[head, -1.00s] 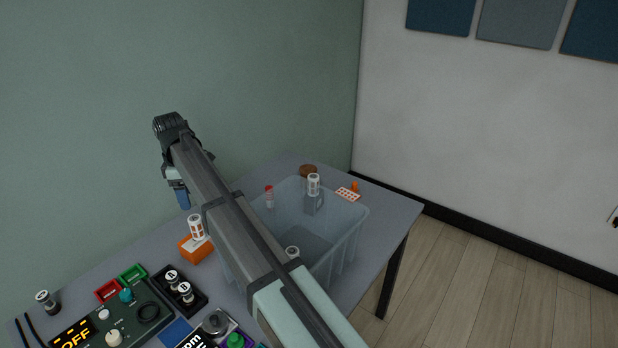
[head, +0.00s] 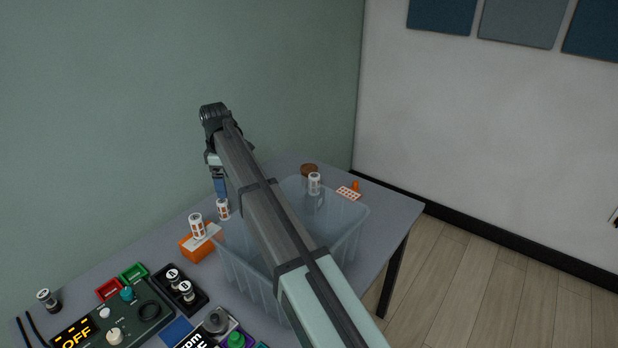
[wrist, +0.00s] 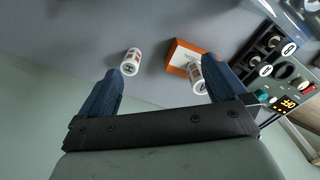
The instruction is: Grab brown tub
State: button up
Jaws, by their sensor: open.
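The brown tub (head: 310,170) is a small round brown thing on the far part of the table, just behind the clear bin. It does not show in the wrist view. My gripper (head: 221,188) is to the left of the tub in the head view, pointing down, apart from it. In the wrist view my gripper (wrist: 160,84) has its two blue fingers spread wide, with nothing held between them.
The clear bin (head: 350,222) takes up the table's middle, with a white bottle (head: 314,183) near its back edge. A white-orange bottle (head: 223,209) and an orange box (head: 196,246) stand left. A blister pack (head: 348,193) lies right of the tub.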

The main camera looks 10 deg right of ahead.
jog(key=w+d+m, duration=0.1)
jog(key=w+d, duration=0.5)
jog(key=d, duration=0.3)
jog(key=w+d+f+m, duration=0.1)
jog(key=w+d+m, duration=0.1)
jog(key=w+d, duration=0.55)
jog(key=w+d+m, duration=0.1)
jog(key=w+d, duration=0.4)
jog(key=d, duration=0.6)
jog(key=n, duration=0.3)
send_over(309, 167)
notch_tip(309, 167, down, 14)
jog(key=shift+s+r, duration=0.1)
jog(key=shift+s, duration=0.05)
jog(key=shift+c, duration=0.5)
jog(key=c, duration=0.9)
jog(key=shift+c, duration=0.2)
